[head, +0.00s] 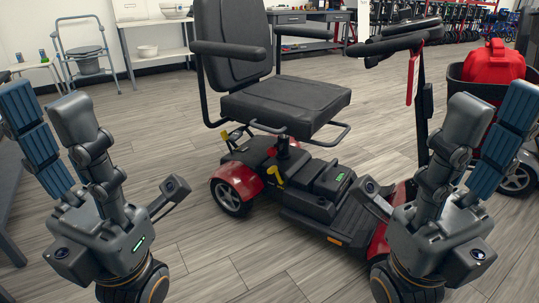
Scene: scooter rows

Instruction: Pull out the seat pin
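A red and black mobility scooter (320,203) stands ahead of me with its black seat (287,104) on a post above the rear body. Small yellow parts show under the seat: one (276,178) low beside the post and one (224,136) at the rear. I cannot tell which part is the seat pin. My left gripper (44,97) is raised at the left, fingers up, open and empty, apart from the scooter. My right gripper (497,97) is raised at the right, also open and empty, in front of the scooter's front end.
A red object (493,63) sits in a dark basket at the right, behind my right gripper. A commode chair (87,57) and a white table (158,23) with a bowl stand at the back left. Wood floor left of the scooter is clear.

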